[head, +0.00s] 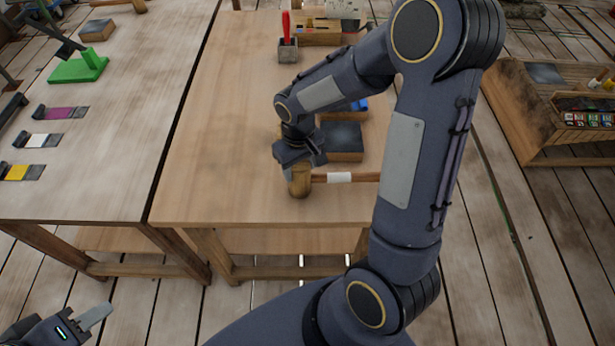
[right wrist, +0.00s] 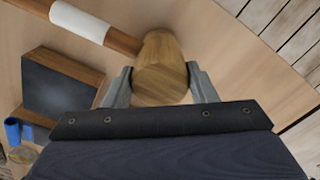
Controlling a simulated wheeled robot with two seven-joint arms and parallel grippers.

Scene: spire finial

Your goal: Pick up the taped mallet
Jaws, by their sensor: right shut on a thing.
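The taped mallet has a wooden head (head: 299,181) and a brown handle with a white tape band (head: 339,178). It is at the front part of the middle table, its handle pointing right in the head view. In the right wrist view the mallet head (right wrist: 160,68) is between the two fingers of my right gripper (right wrist: 160,82), which is shut on it. The right gripper (head: 298,165) comes down on the head from above. I cannot tell whether the mallet touches the table. My left gripper (head: 95,317) is low at the bottom left, away from the table; its jaw opening is unclear.
A dark-topped wooden block (head: 341,140) lies just behind the handle; it also shows in the right wrist view (right wrist: 60,85). A blue item (head: 359,105) is beyond it. A grey holder with a red tool (head: 287,48) stands farther back. The table's left part (head: 215,130) is clear.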

